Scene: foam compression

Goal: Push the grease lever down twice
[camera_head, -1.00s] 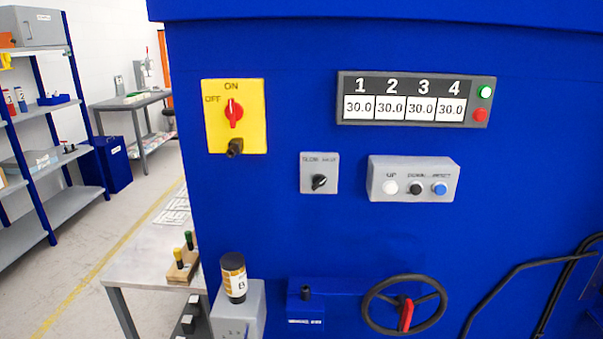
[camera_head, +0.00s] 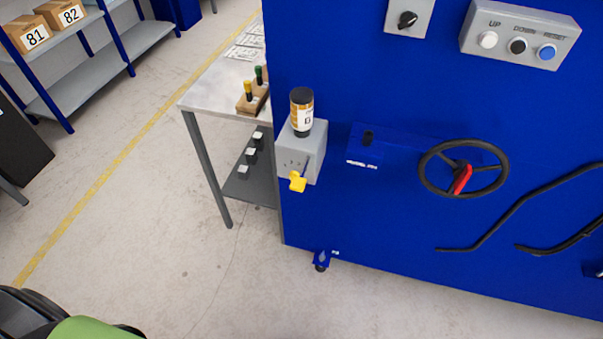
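A grey box (camera_head: 297,155) is mounted at the left edge of the blue machine. A black-capped cartridge (camera_head: 302,113) with a white and orange label stands upright on its top. A yellow knob (camera_head: 297,182) on a dark rod sticks out low at the box's front; it looks like the handle of the grease lever. The rod slopes down to the left from the box's right side. Nothing touches the lever. Neither of my grippers is in view.
A handwheel (camera_head: 463,168) with a red grip and black pipes are on the machine's front to the right. A metal side table (camera_head: 208,92) stands left of the machine, behind the box. Shelves (camera_head: 75,83) stand far left. The floor in front is clear.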

